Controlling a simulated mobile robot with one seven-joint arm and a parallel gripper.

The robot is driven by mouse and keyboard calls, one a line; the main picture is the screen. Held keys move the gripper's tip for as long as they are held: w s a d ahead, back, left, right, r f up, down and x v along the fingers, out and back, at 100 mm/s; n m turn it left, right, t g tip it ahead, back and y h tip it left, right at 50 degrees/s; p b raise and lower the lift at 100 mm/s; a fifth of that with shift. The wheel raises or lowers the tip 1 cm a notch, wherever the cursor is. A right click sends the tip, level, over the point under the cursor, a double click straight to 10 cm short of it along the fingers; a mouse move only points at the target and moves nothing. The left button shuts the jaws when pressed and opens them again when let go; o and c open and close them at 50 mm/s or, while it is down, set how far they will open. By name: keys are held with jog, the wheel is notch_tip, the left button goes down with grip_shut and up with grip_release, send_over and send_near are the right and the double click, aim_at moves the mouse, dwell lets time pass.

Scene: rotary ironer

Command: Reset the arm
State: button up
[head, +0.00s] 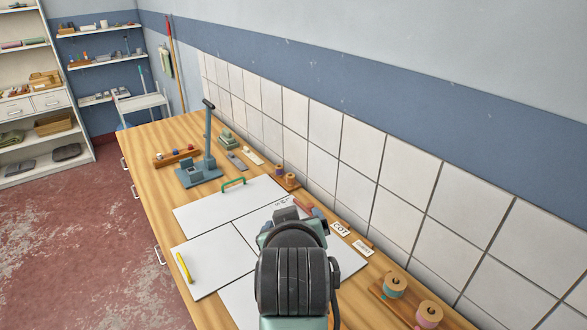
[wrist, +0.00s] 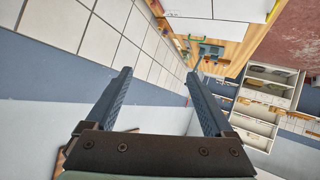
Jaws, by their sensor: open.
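My gripper (wrist: 158,74) is open in the wrist view, with its two dark fingers apart and nothing between them. Past the fingers show wall tiles, the worktop and the shelves, all tilted. In the head view my arm stands over the near part of the wooden workbench (head: 150,162) and hides the gripper's fingers. White panels (head: 205,262) lie on the bench under and beside the arm. A yellow stick (head: 184,268) lies on the left panel, and a green handle (head: 233,183) is at the far panel's edge.
A blue-grey stand (head: 208,140) rises from the far bench. A wooden rack (head: 177,157) is beside it. Thread spools (head: 394,286) stand near the tiled wall (head: 325,130) at right. Shelves (head: 97,61) fill the back left. The red floor (head: 80,235) at left is clear.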

notch_tip(320, 180, up, 14)
jog(key=f+m+t+b, duration=0.1)
jog(key=t, duration=0.5)
jog(key=s+r+m+t+b, duration=0.1)
jog(key=s+r+t, duration=0.3)
jog(key=s+r, duration=0.4)
jog(key=s+r+m+t+b, duration=0.1)
jog(key=s+r+t, duration=0.4)
jog(key=r, duration=0.8)
jog(key=s, duration=0.3)
jog(key=shift+s+r+t+b, duration=0.2)
jog(key=shift+s+t+b, duration=0.1)
jog(key=shift+s, duration=0.05)
jog(key=shift+d+f, duration=0.1)
